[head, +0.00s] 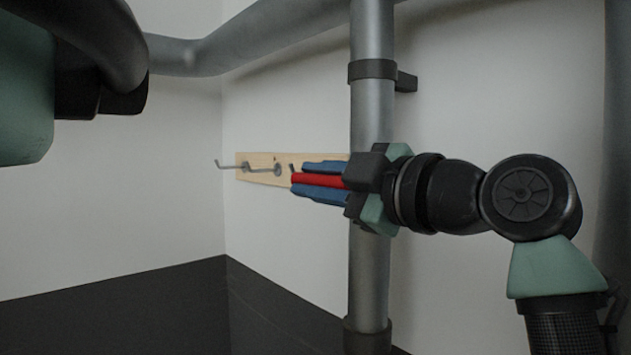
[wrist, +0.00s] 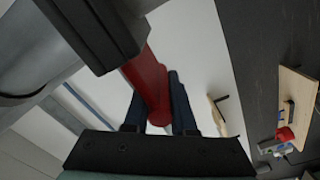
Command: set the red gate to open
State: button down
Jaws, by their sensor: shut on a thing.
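The red gate's handle, a red bar (head: 320,180), lies between the two blue fingers of my gripper (head: 297,178) in the head view. My gripper is shut on it. In the wrist view the red bar (wrist: 148,78) runs from a black block (wrist: 100,30) on a grey pipe to between my fingers (wrist: 157,92). In the head view the bar looks about level and points left. Part of it is hidden by my fingers, and its mount cannot be made out there.
A vertical grey pipe (head: 371,270) with dark clamps stands beside my gripper. Another grey pipe (head: 255,42) crosses above. A wooden board with hooks (head: 262,169) is on the wall behind. A second board (wrist: 296,100) with a small red part shows in the wrist view.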

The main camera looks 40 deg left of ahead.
jog(key=s+b, duration=0.2)
jog(key=s, duration=0.1)
jog(key=s+b, duration=0.1)
jog(key=s, duration=0.1)
jog(key=shift+a+f, duration=0.3)
jog(key=c, duration=0.7)
grip_release()
jog(key=shift+s+d+r, duration=0.1)
jog(key=shift+s+r, duration=0.05)
jog(key=shift+s, duration=0.05)
jog(key=shift+c, duration=0.2)
jog(key=shift+w, duration=0.1)
jog(key=s+d+b, duration=0.1)
jog(key=d+b, duration=0.5)
jog(key=d, duration=0.7)
